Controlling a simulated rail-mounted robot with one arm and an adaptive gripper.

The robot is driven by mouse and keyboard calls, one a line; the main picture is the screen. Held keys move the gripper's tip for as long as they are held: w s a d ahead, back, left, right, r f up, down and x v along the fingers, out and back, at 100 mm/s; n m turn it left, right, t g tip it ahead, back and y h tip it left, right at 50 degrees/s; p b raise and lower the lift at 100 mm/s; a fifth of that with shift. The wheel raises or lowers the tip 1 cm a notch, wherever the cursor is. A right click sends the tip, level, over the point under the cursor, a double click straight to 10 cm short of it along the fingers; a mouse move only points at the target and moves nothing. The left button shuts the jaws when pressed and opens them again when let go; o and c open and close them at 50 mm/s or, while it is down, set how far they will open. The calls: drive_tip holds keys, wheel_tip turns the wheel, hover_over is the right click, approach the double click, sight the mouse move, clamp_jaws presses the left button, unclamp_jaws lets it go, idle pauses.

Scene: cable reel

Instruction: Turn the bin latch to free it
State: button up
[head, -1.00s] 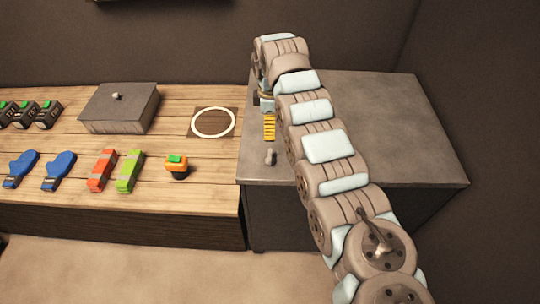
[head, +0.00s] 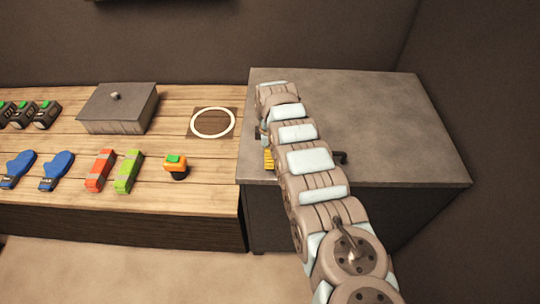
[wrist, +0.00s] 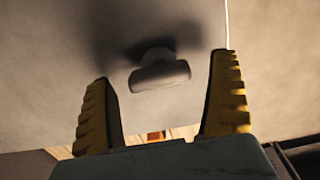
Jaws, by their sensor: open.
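The latch (wrist: 160,76), a grey T-shaped knob on a pale surface, shows in the wrist view. It lies ahead of and between my two yellow ribbed fingers. My gripper (wrist: 164,68) is open, with a visible gap from each finger to the knob and no contact seen. In the head view my gripper (head: 268,160) is over the front left part of the grey bin top (head: 400,125), one yellow finger showing. The latch is hidden there behind my gripper and arm.
A small black handle (head: 341,157) stands on the bin top right of my arm. A wooden bench (head: 215,190) adjoins on the left with a lidded grey box (head: 120,115), a white ring (head: 213,122) and an orange-green device (head: 176,165). The bin top's right side is clear.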

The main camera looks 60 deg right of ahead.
drive_tip(key=shift+f, duration=0.1)
drive_tip(key=c, duration=1.2)
drive_tip(key=m+p, duration=0.1)
drive_tip(key=m, duration=0.2)
drive_tip(key=shift+w+p, duration=0.1)
drive_tip(key=shift+p, duration=0.2)
drive_tip(key=m+b, duration=0.1)
drive_tip(key=m, duration=0.4)
drive_tip(key=shift+f, duration=0.1)
drive_tip(key=m+b, duration=0.3)
drive_tip(key=m, duration=0.2)
drive_tip(key=shift+m+b, duration=1.6)
drive_tip(key=shift+m, duration=0.9)
